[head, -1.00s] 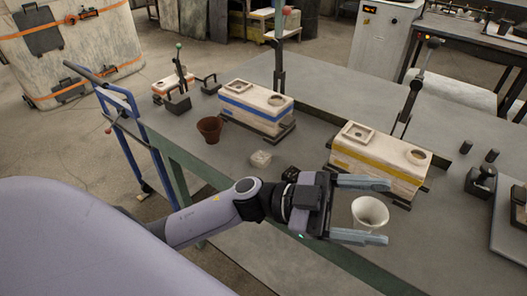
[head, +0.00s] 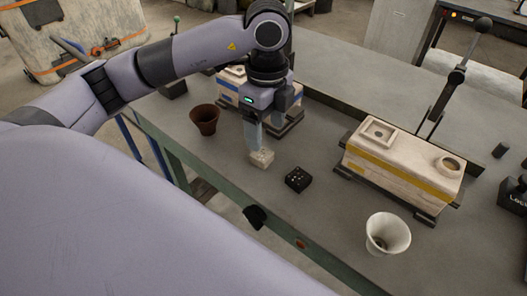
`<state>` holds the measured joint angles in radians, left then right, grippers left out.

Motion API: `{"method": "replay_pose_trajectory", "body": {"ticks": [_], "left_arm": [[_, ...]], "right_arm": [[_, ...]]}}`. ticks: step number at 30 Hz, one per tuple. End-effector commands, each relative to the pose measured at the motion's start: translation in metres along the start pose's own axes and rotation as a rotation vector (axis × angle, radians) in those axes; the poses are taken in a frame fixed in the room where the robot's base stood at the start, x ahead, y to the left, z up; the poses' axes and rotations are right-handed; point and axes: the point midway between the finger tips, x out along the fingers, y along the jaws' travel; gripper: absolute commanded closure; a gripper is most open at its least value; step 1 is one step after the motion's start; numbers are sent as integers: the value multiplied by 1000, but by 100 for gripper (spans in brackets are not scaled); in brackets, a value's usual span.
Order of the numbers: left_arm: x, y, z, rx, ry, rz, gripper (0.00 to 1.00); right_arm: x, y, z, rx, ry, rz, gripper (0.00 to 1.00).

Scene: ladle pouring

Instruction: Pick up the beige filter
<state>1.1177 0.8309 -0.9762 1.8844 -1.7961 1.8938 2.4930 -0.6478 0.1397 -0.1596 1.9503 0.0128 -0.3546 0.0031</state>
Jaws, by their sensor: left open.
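The beige filter (head: 262,159) is a small pale square block lying on the grey table (head: 335,225), left of the middle of the head view. My left gripper (head: 262,140) points down right over it. Its fingers are open, and one fingertip overlaps the filter's far left part in the picture. I cannot tell whether it touches the filter. The finger hides a little of the filter. A similar black block (head: 298,180) lies to the right of the filter, apart from it. My right gripper is not in view.
A brown cup (head: 204,120) stands left of the gripper. A blue-striped mould box (head: 232,92) is behind it, partly hidden. A yellow-striped mould box (head: 405,168) and a white funnel-like cup (head: 387,234) stand to the right. The table's front edge is near.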

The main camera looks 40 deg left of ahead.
Motion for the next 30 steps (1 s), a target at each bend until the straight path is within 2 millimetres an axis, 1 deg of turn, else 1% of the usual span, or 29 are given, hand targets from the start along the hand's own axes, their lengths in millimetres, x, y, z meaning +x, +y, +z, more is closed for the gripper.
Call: {"method": "replay_pose_trajectory", "body": {"ticks": [7, 13, 16, 23, 26, 27, 28, 29, 30], "left_arm": [[29, 3, 2, 1, 0, 6, 28], [59, 4, 3, 2, 2, 4, 28], [66, 4, 3, 3, 4, 3, 28], [67, 4, 3, 4, 4, 2, 28], [67, 4, 2, 4, 4, 2, 57], [67, 4, 2, 4, 4, 2, 70], [67, 4, 2, 4, 4, 2, 80], [67, 4, 2, 4, 4, 2, 87], [67, 4, 2, 4, 4, 2, 87]], "right_arm": [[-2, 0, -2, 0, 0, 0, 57], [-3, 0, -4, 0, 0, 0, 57], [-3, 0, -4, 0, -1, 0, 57], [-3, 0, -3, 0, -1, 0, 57], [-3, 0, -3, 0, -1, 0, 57], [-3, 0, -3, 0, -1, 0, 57], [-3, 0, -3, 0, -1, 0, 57], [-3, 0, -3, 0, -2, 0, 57], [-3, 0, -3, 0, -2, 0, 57]]}}
